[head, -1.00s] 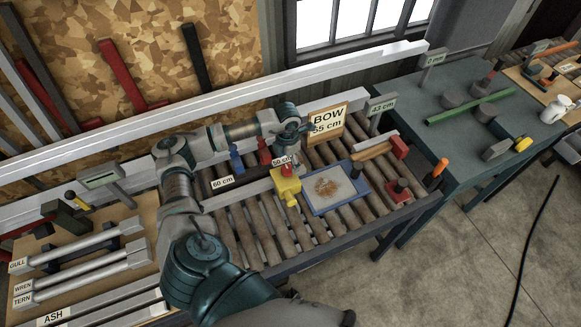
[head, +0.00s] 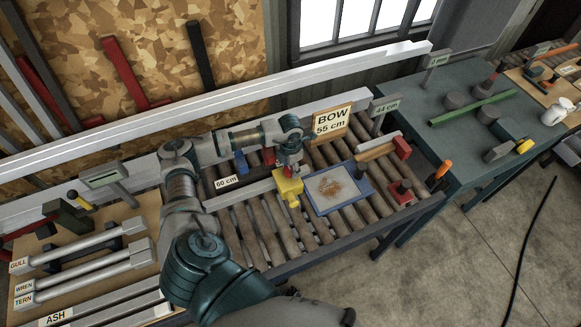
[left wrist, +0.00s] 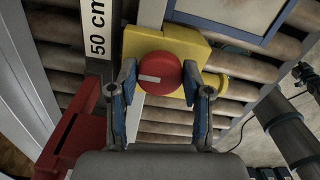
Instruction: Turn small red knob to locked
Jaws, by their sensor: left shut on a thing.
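The small red knob (left wrist: 160,73) with a white bar mark sits on a yellow block (left wrist: 198,50). The bar lies nearly level across the picture in the left wrist view. My left gripper (left wrist: 162,82) is shut on the knob, one finger on each side. In the head view my left gripper (head: 290,158) points down onto the yellow block (head: 288,188), and mostly hides the knob. The block sits on a pale grey bar over the rollers. I cannot read any locked mark. My right gripper is not in view.
A blue-edged tray (head: 336,190) lies right of the block. A BOW 55 cm sign (head: 332,122) and a 44 cm display (head: 386,107) stand behind. A red part (left wrist: 75,140) and a 50 cm label (left wrist: 97,28) are close left of my gripper.

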